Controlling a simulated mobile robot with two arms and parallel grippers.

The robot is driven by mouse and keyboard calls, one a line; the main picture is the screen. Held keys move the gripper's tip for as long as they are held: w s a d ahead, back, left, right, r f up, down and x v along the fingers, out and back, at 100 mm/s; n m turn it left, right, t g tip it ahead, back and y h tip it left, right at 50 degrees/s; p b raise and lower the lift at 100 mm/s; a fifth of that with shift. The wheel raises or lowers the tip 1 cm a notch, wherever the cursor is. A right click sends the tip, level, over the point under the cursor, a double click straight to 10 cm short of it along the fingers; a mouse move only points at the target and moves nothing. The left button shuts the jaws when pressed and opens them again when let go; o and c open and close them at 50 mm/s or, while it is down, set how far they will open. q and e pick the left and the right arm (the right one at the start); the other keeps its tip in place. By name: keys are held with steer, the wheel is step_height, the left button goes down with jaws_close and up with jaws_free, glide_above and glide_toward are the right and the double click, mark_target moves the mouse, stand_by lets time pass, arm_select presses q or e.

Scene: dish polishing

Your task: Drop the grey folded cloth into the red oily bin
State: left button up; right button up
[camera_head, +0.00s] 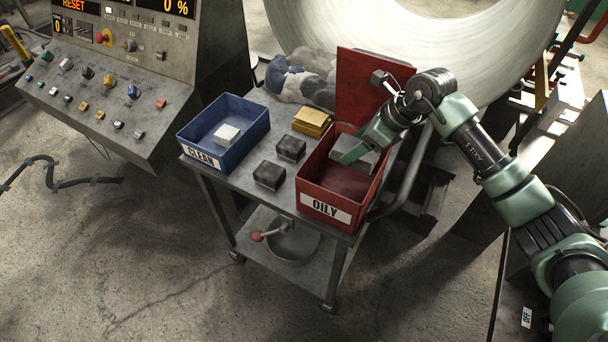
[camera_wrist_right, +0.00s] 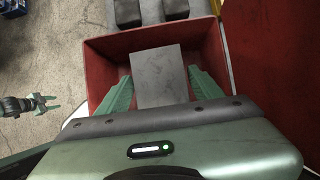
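The grey folded cloth (camera_wrist_right: 160,75) is between the fingers of my right gripper (camera_wrist_right: 159,80), whose tips meet its two side edges. In the head view the cloth (camera_head: 365,154) is over the red bin (camera_head: 324,211) labelled OILY, near its back right part. The right gripper (camera_head: 362,148) points down into the bin opening. The bin (camera_wrist_right: 104,47) also surrounds the cloth in the right wrist view. The cloth's underside is hidden. My left gripper (camera_wrist_right: 45,102) shows small at the left of the right wrist view, empty with its fingers apart.
The bin's red lid (camera_head: 362,90) stands up behind it. Two dark blocks (camera_head: 291,149) (camera_head: 269,175) and a yellow cloth stack (camera_head: 311,121) sit between the bins on the metal cart (camera_head: 240,179).

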steer(key=shift+o, duration=1)
steer(key=b+v, duration=0.2)
steer(key=v, duration=0.4)
steer(key=shift+d+r+b, duration=0.15)
steer(key=shift+r+b, duration=0.05)
steer(key=shift+b, duration=0.1)
steer(key=shift+s+d+r, duration=0.2)
steer(key=shift+s+r, duration=0.05)
steer(key=shift+r, duration=0.35)
